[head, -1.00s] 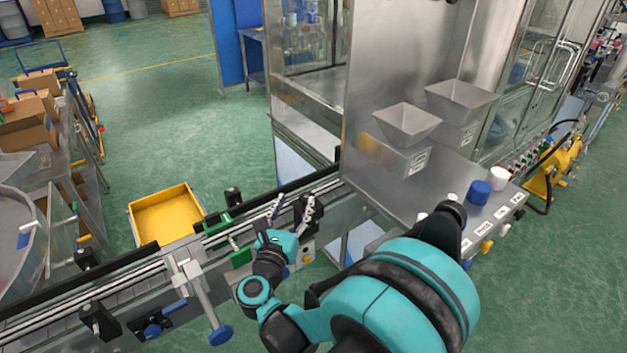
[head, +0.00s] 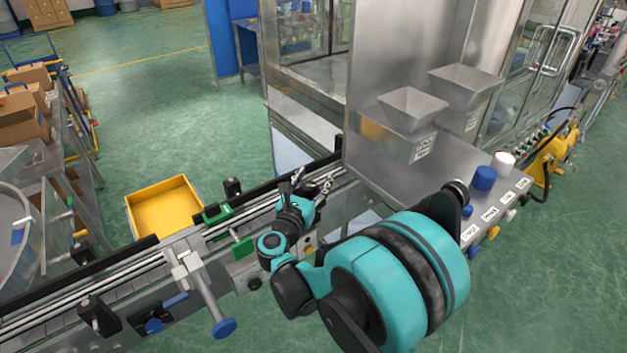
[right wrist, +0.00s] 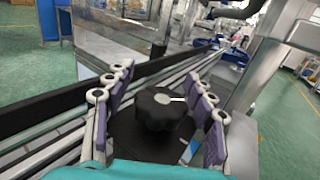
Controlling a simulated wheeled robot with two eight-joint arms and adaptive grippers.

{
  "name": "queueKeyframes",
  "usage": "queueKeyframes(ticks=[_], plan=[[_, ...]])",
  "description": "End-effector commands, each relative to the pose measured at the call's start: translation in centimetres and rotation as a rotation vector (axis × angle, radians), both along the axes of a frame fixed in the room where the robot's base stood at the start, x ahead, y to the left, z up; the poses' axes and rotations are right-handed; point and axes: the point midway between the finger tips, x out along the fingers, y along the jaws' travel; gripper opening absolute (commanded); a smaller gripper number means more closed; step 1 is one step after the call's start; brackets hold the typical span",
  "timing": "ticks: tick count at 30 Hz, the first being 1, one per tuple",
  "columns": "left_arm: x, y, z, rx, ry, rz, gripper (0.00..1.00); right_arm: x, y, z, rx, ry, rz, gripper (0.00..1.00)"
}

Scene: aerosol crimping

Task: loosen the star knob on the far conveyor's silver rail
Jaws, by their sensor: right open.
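A black star knob (right wrist: 160,108) with a light pointer-like mark on top shows in the right wrist view, on a dark mount beside the conveyor's silver rail (right wrist: 65,133). My right gripper (right wrist: 155,98) is open, with one purple-padded finger on each side of the knob; I cannot tell whether they touch it. In the head view my right gripper (head: 311,187) is over the conveyor (head: 130,287), near the steel machine. The knob is hidden there behind my gripper and wrist. My left gripper is not in view.
A yellow bin (head: 165,207) stands behind the conveyor. A blue-ended handle (head: 224,327) juts from the conveyor's front. The steel machine table (head: 455,185) with hoppers and blue and white caps is close on the right. Cartons (head: 25,125) stand at the left.

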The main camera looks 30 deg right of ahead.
Motion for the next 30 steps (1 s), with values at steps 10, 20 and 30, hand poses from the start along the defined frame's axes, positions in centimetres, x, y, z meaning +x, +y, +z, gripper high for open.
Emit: queueKeyframes(ticks=[10, 20, 30], plan=[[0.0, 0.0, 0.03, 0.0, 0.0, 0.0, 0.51, 0.0, 0.03, 0.03, 0.0, 0.0, 0.0, 0.07], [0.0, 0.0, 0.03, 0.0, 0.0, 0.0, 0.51, 0.0, 0.03, 0.03, 0.0, 0.0, 0.0, 0.0], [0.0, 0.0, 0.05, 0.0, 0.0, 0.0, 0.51, 0.07, 0.04, 0.04, -0.001, 0.001, 0.034, 0.0]])
